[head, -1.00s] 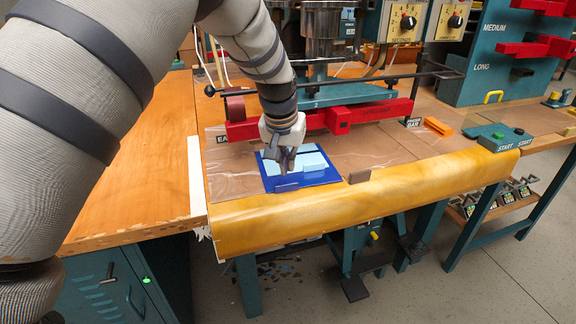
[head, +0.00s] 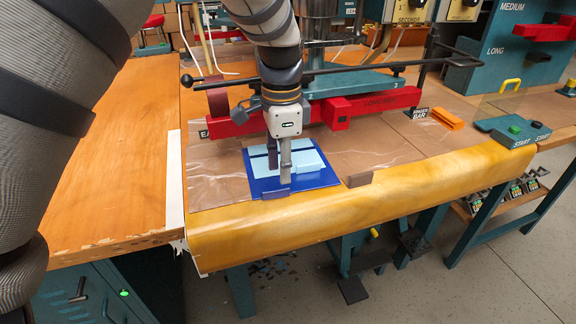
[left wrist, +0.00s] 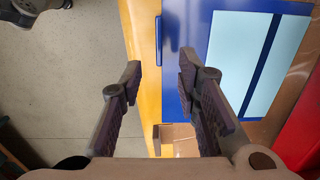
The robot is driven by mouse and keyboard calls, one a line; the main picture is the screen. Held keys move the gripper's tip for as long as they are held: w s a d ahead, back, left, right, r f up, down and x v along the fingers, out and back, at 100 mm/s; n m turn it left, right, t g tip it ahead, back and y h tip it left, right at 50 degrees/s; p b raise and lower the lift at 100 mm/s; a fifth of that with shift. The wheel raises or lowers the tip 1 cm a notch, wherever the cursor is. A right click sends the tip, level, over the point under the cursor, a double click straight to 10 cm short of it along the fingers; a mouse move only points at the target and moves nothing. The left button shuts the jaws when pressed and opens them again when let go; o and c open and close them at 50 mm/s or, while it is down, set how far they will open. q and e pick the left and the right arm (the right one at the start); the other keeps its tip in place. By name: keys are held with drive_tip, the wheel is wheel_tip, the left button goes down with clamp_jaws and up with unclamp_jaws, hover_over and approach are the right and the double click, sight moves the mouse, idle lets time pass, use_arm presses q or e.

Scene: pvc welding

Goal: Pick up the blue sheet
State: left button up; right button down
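The blue sheet (head: 318,182) lies flat on the press table near its front edge, with two light blue panels on it. A small dark blue tab (head: 275,194) stands at its front edge. My left gripper (head: 279,172) points down over the sheet, its fingers hiding part of it. In the left wrist view my left gripper (left wrist: 160,75) is open with nothing held. There the sheet (left wrist: 185,25) is to the right, partly behind the right finger, and its tab (left wrist: 158,40) shows between the fingers. My right gripper is not in view.
A brown block (head: 359,180) sits right of the sheet on the front edge. The red press bar (head: 365,106) runs close behind the sheet. A yellow padded edge (head: 380,212) lines the front. The wooden table (head: 130,150) at left is clear.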

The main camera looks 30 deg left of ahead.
sight(283, 188)
use_arm(q)
wheel_tip(283, 188, down, 5)
drive_tip(key=shift+s+d+r, duration=0.1)
drive_tip(key=shift+d+r, duration=0.05)
drive_tip(key=shift+f, duration=0.25)
clamp_jaws()
drive_tip(key=shift+r, duration=0.15)
